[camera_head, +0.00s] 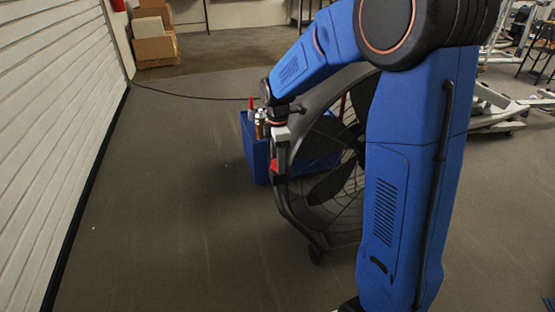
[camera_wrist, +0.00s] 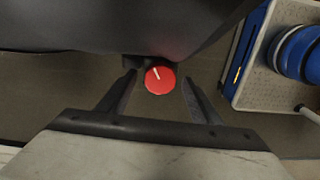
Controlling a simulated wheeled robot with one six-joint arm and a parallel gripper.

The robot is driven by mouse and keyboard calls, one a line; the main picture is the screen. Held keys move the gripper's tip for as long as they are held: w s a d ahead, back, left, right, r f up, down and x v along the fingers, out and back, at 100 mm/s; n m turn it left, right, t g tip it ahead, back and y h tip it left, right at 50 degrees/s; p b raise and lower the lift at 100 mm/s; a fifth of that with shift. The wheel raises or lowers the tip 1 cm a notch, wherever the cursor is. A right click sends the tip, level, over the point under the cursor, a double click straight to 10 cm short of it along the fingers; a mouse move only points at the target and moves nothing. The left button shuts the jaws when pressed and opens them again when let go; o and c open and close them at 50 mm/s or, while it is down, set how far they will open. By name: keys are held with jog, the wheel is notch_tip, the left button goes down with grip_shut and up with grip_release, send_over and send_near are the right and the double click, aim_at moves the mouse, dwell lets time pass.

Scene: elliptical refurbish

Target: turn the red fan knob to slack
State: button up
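The red fan knob (camera_wrist: 161,82) is round with a short white mark pointing up and slightly left in the wrist view. It sits at the edge of the dark fan housing (camera_wrist: 130,25). My gripper (camera_wrist: 158,77) is open, with one black finger on each side of the knob and visible gaps between. In the head view, the large black fan (camera_head: 333,170) stands partly behind my blue arm. My gripper (camera_head: 279,153) is at the fan's left rim, where a small red patch shows, likely the knob. How deep the fingertips reach is hard to tell.
A blue cart (camera_head: 257,160) with bottles (camera_head: 259,122) on top stands behind the fan; its top (camera_wrist: 270,70) shows at right in the wrist view. A dark cable crosses the floor behind. A shutter wall (camera_head: 50,110) is at left. The floor (camera_head: 180,220) between is clear.

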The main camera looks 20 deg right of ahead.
notch_tip(320, 180, up, 17)
jog(key=shift+r, duration=0.2)
dwell(0.5)
jog(key=s+d+r+m+t, duration=0.15)
jog(key=s+m, duration=0.25)
jog(key=s, duration=0.5)
jog(key=s+d+m+t, duration=0.1)
jog(key=s+d+m, duration=0.1)
jog(key=s+m, duration=0.5)
jog(key=s+d+f+m+t, duration=0.1)
jog(key=s+f+m, duration=0.2)
jog(key=s, duration=0.5)
jog(key=s+d+f+m+t, duration=0.1)
jog(key=s+f+m, duration=0.2)
jog(key=s, duration=0.6)
jog(key=shift+s+d+f, duration=0.2)
jog(key=shift+f, duration=0.3)
